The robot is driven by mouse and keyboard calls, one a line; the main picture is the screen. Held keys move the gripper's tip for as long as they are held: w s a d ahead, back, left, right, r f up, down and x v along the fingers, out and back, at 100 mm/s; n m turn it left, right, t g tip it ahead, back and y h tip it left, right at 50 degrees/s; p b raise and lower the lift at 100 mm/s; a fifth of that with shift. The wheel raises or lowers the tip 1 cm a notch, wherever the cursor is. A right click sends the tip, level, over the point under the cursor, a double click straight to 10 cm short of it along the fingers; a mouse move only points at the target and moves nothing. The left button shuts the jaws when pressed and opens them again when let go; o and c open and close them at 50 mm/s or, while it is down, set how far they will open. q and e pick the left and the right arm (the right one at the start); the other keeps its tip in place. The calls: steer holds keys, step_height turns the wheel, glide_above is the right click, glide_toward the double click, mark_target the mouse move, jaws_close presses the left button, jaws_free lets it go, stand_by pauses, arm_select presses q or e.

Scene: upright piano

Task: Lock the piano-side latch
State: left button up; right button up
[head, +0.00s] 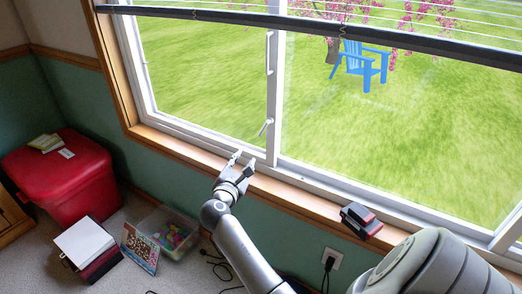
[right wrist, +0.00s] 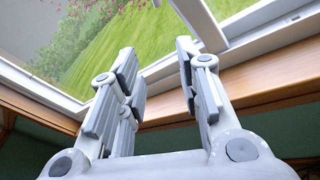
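A small white latch handle (head: 266,127) sticks out at an angle near the bottom of the window's middle post. A second white fitting (head: 270,50) sits higher on the same post. I cannot tell from the pictures which is the piano-side latch; no piano shows. My right gripper (head: 240,163) is at the window's lower frame, below and left of the lower latch handle, apart from it. In the right wrist view its fingers (right wrist: 160,85) are spread with nothing between them, and the window post (right wrist: 200,22) rises beyond. My left gripper is not in view.
A wooden sill (head: 290,198) runs under the window, with a black and red object (head: 360,220) on it. A red bin (head: 65,175), a clear box of colourful pieces (head: 172,232) and books (head: 88,245) stand on the floor at left. A dark blind rail (head: 330,28) crosses the window top.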

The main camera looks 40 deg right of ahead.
steer(key=g+h+b, duration=0.1)
steer(key=h, duration=0.1)
glide_toward(263, 131)
steer(key=b+x, duration=0.1)
steer(key=x, duration=0.6)
steer(key=shift+w, duration=0.1)
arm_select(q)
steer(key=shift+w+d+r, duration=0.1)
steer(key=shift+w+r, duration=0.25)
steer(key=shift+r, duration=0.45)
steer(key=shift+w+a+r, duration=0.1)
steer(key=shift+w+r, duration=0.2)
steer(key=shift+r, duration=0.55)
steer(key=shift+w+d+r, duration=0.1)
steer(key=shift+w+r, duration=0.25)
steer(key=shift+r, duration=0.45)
arm_select(e)
steer(key=shift+w+d+r, duration=0.1)
steer(key=shift+w+d, duration=0.2)
steer(key=shift+d, duration=0.3)
jaws_close()
